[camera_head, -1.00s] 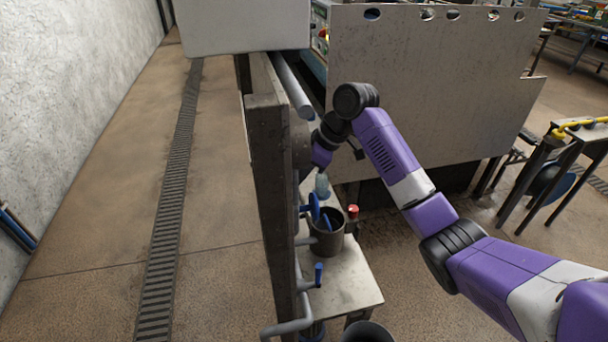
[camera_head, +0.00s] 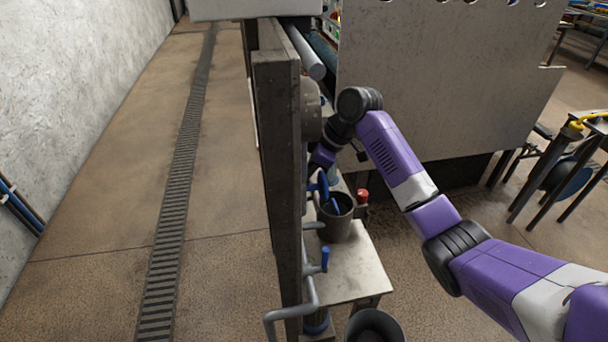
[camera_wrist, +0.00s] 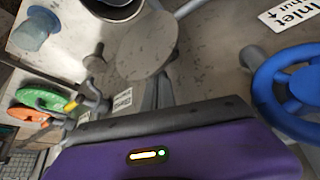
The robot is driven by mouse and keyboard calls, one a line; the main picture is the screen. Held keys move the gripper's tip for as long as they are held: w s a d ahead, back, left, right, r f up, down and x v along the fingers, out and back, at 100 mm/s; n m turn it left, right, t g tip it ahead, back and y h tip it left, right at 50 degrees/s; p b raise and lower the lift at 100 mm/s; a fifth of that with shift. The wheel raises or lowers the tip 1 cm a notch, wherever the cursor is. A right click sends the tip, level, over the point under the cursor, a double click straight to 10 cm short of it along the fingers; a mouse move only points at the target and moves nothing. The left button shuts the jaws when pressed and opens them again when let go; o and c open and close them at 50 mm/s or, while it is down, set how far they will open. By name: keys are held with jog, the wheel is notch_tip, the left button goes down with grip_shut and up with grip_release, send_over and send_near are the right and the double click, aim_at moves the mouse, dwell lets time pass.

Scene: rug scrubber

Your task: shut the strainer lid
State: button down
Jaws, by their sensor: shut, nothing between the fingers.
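My gripper (camera_head: 322,158) is beside the upright panel, just above the blue handles and the dark round pot (camera_head: 337,220). Its purple body (camera_wrist: 170,155) fills the bottom of the wrist view. It is shut with nothing held; its fingertips are not clear. A round grey disc (camera_wrist: 148,45), which looks like the strainer lid, lies ahead of it in the wrist view, apart from the body. Whether the disc stands open or lies closed I cannot tell.
A blue handwheel (camera_wrist: 290,85) is close on the right, under an inlet label (camera_wrist: 288,14). Green (camera_wrist: 42,97) and orange (camera_wrist: 30,115) parts are at left. A tall dark post (camera_head: 278,150) borders the pipework. Open floor (camera_head: 110,200) lies left.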

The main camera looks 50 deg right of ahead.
jog(key=s+d+f, duration=0.1)
jog(key=s+d, duration=0.2)
jog(key=d, duration=0.2)
jog(key=shift+s+f, duration=0.15)
jog(key=shift+s, duration=0.05)
dwell(0.5)
jog(key=shift+f, duration=0.1)
jog(key=s+d+f+b, duration=0.2)
jog(key=d+f+b, duration=0.1)
jog(key=f, duration=0.1)
jog(key=shift+s+d+f, duration=0.25)
jog(key=shift+d+f, duration=0.05)
jog(key=shift+f, duration=0.1)
dwell(0.6)
notch_tip(320, 180, up, 9)
jog(key=s+d+p, duration=0.1)
jog(key=p, duration=0.5)
jog(key=shift+d+p, duration=0.35)
jog(key=shift+p, duration=0.05)
jog(key=shift+s, duration=0.15)
dwell(0.3)
